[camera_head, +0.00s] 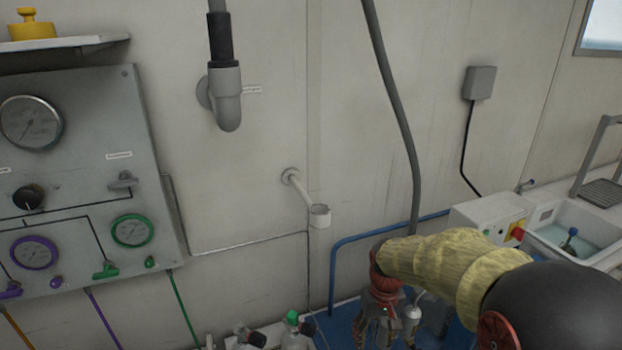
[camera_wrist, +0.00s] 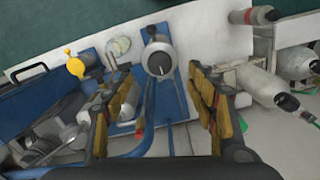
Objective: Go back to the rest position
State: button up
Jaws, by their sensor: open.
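My gripper (camera_head: 383,325) hangs at the end of my arm, low and right of centre in the head view, over a blue surface (camera_head: 340,328). In the wrist view my gripper (camera_wrist: 165,115) shows its two yellow-padded fingers spread wide apart. It is open, with no object clasped between the pads. A grey-white cylindrical fitting (camera_wrist: 158,60) stands beyond the gap between the fingers. In the head view my own arm hides part of the bench behind the gripper.
A gauge panel (camera_head: 80,100) is on the left wall. Small bottles (camera_head: 293,335) stand left of my gripper. A blue pipe rail (camera_head: 335,265), a white box with a red knob (camera_head: 490,215) and a sink (camera_head: 575,235) are near my arm. A grey hose (camera_head: 395,90) hangs behind.

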jog(key=s+r+t, duration=0.6)
jog(key=s+r, duration=1.3)
jog(key=s, duration=0.1)
jog(key=shift+s+a+m, duration=0.25)
jog(key=shift+s+m, duration=0.05)
jog(key=shift+m, duration=0.1)
